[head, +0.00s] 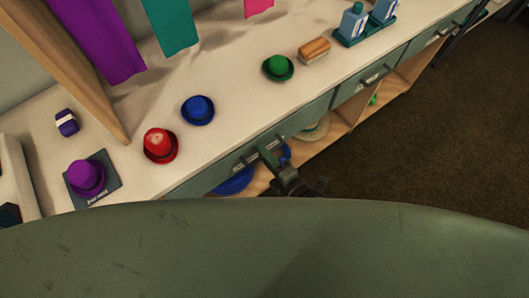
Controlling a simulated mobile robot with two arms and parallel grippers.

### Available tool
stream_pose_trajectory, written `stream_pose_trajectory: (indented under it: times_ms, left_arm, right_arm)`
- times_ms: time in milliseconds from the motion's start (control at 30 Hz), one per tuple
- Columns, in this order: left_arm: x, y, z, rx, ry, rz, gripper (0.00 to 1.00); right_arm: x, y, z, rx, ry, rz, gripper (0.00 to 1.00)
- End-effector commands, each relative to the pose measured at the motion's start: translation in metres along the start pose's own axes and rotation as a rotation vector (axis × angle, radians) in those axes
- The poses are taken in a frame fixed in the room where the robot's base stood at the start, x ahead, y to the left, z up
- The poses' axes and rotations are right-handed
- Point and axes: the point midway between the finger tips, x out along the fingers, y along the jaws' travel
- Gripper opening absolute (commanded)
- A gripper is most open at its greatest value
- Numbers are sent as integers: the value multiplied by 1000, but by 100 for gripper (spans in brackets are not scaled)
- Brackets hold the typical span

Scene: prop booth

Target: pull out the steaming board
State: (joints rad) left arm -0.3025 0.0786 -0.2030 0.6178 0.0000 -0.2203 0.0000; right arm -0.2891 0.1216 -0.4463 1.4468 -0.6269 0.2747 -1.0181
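The counter's green-grey front has a panel (215,172) at the near left with a dark bar handle (243,165). I cannot tell for sure whether this panel is the front of the steaming board. It looks flush with the counter. My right gripper (267,153) is at the handle, its fingers close to or touching it. The fingers are small and dark, so whether they are closed on the handle is unclear. My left gripper is not in view.
A purple hat (87,176) sits on a dark labelled mat (108,168). Red (160,146), blue (197,110) and green (278,68) hats and a brush (314,51) stand on the counter (235,80). Blue bottles (353,22) stand at the back. The brown floor (440,130) is clear.

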Motion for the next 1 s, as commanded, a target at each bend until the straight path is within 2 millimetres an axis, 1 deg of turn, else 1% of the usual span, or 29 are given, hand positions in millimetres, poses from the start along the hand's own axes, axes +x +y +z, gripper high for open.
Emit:
stream_pose_trajectory:
  times_ms: [100,300,367,400,1000]
  left_arm:
    - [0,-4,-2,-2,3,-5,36]
    - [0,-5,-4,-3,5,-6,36]
    - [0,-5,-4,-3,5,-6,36]
    - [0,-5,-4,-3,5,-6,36]
    - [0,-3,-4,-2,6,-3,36]
  right_arm:
    - [4,0,0,0,0,1,21]
    - [4,0,0,1,0,0,21]
    - [4,0,0,1,0,0,4]
    - [4,0,0,1,0,0,0]
    - [4,0,0,2,0,0,0]
